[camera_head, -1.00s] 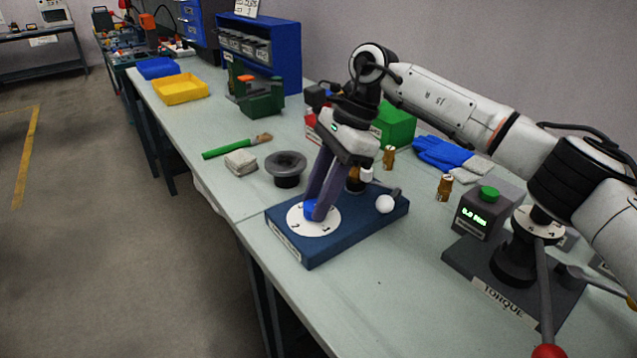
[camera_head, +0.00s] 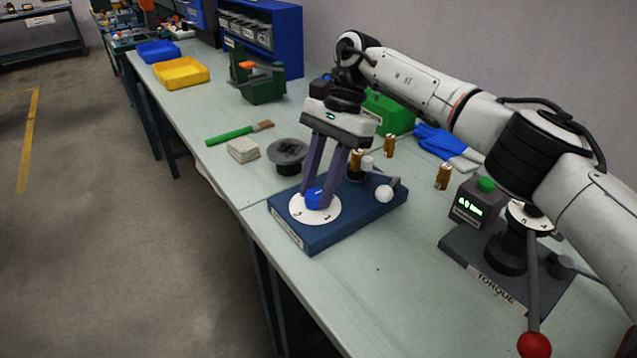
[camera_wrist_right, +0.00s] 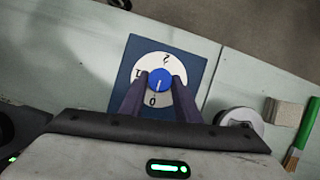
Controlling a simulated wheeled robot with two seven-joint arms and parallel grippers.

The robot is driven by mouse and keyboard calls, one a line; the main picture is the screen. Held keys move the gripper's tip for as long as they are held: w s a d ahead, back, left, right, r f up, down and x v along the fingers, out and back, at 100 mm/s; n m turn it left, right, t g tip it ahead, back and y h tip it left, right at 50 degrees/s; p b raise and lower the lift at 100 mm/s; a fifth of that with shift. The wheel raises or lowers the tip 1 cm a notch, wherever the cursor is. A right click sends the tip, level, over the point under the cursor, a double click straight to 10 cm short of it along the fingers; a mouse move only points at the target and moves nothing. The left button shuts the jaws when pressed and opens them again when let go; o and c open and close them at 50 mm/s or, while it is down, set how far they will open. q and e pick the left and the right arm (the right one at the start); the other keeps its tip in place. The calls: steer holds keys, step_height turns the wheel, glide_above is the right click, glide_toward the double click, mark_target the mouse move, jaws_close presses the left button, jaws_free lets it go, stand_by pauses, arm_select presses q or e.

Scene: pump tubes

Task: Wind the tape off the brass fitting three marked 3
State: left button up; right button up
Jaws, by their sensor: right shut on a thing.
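My right gripper (camera_head: 318,195) is shut on the blue knob (camera_head: 314,201), its two dark fingers on either side. The knob sits in the middle of a white dial (camera_head: 328,215) on a blue base (camera_head: 322,238). The wrist view also shows the knob (camera_wrist_right: 159,79) between the fingertips, with numerals on the dial (camera_wrist_right: 161,60). One brass fitting (camera_head: 357,160) is at the back of the base, beside a small white piece (camera_head: 367,162). Two more brass fittings (camera_head: 389,146) (camera_head: 443,176) stand on the bench; no marks are readable on them. My left gripper is out of view.
A crank with a white ball (camera_head: 384,194) is on the base's right side. A torque stand (camera_head: 470,273) with a display box (camera_head: 476,205) is at right. The front bench is clear.

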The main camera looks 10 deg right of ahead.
steer(key=o, duration=1)
steer(key=shift+o, duration=0.2)
steer(key=shift+r, duration=0.1)
steer(key=p+v, duration=0.2)
steer(key=v, duration=0.8)
